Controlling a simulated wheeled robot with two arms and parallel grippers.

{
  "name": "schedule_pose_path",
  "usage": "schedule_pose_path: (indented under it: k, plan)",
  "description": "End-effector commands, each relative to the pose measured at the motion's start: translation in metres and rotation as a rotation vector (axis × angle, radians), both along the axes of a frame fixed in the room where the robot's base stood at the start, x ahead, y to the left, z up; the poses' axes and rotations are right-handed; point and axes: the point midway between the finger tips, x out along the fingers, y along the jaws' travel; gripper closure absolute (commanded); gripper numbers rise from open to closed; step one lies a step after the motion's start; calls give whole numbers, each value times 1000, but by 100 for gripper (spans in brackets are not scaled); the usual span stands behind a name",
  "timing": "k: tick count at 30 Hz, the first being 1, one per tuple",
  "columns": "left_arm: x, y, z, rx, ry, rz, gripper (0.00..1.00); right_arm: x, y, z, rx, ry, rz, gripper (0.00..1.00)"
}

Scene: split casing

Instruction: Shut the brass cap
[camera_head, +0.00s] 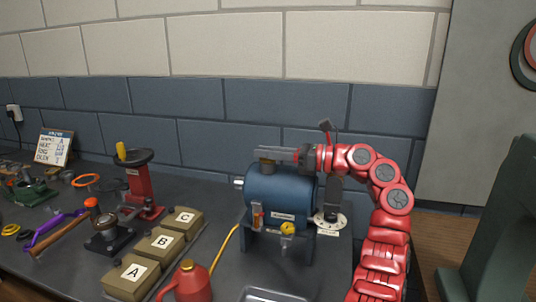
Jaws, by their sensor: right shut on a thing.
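A blue cylindrical casing (278,190) lies on its side on a stand on the bench. A small brass-brown cap (267,163) sits at its top, partly hidden by my fingers. My right gripper (268,154) reaches in from the right, lying level just above the casing. Its fingers are closed on the cap; I cannot tell how far the cap is turned or seated. My left gripper is not in view.
A red oil can (188,283) and boxes A (131,275), B (158,244) and C (183,220) stand to the left. A red pedestal stand (142,185) is behind them.

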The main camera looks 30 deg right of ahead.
Motion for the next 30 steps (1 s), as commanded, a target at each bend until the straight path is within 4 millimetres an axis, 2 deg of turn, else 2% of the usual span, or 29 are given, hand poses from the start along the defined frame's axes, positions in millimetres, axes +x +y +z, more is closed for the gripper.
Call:
schedule_pose_path:
  k: [22,23,24,27,30]
  plan:
    - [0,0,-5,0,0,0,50,-1,1,-3,-65,-54,-1,100]
    - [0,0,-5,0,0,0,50,-1,1,-3,-64,-54,0,70]
    - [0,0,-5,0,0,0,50,-1,1,-3,-64,-53,-1,63]
    - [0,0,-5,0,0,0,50,-1,1,-3,-64,-55,-1,45]
    - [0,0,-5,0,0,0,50,-1,1,-3,-64,-55,-1,45]
